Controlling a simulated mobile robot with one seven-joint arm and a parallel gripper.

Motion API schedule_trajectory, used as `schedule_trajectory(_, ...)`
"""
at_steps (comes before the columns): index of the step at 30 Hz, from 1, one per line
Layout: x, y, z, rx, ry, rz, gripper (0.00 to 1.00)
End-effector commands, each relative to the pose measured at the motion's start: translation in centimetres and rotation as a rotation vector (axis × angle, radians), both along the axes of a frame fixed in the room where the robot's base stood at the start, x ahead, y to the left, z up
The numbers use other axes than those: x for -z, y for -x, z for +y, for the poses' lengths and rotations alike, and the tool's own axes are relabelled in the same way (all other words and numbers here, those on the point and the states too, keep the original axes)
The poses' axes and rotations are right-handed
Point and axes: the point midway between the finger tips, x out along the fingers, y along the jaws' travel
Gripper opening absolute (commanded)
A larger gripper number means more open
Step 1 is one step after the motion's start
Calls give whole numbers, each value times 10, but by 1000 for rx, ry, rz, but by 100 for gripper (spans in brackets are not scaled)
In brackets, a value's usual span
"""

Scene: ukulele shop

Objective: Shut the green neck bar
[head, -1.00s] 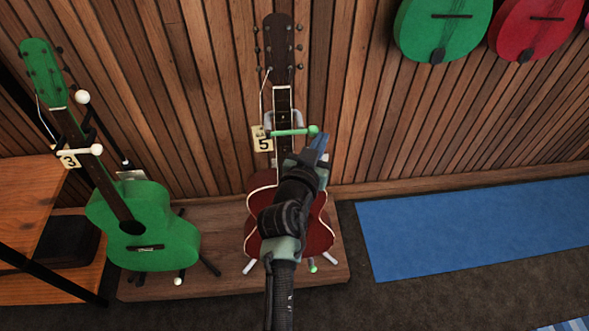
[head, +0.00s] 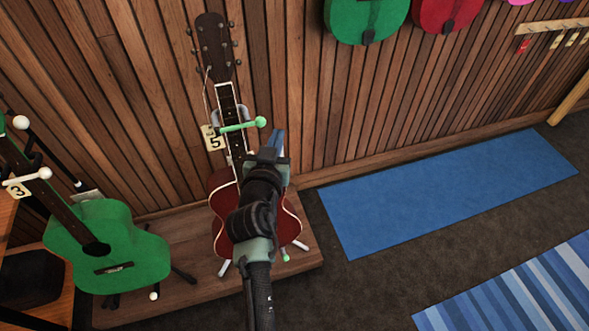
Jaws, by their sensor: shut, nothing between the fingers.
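The green neck bar (head: 240,127) is a thin pale-green rod with a round knob at its right end. My gripper (head: 278,142), with blue fingers, is shut and empty. It shows just right of and below the knob, with a small gap in the picture; the depth between them is unclear. My arm hides much of the ukulele's body.
A green ukulele (head: 110,245) stands at left on a stand tagged 3 (head: 17,190), with a white-knobbed bar. Both stands are on a low wooden platform (head: 185,285). A blue mat (head: 440,195) lies at right. More instruments hang on the slatted wall.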

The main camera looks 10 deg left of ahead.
Motion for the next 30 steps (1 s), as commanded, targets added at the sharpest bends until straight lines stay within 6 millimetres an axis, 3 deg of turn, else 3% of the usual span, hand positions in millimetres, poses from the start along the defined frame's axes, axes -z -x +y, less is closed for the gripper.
schedule_trajectory(6, -11, 39, -30, 3, -1, 2, 0)
schedule_trajectory(12, -17, 64, -49, 2, -2, 0, 0)
schedule_trajectory(23, -21, 77, -60, 1, 1, -3, 0)
schedule_trajectory(26, -40, 72, -61, 4, -3, -36, 0)
schedule_trajectory(29, -88, 61, -66, 11, -14, -114, 0)
schedule_trajectory(30, -114, 57, -69, 14, -17, -157, 0)
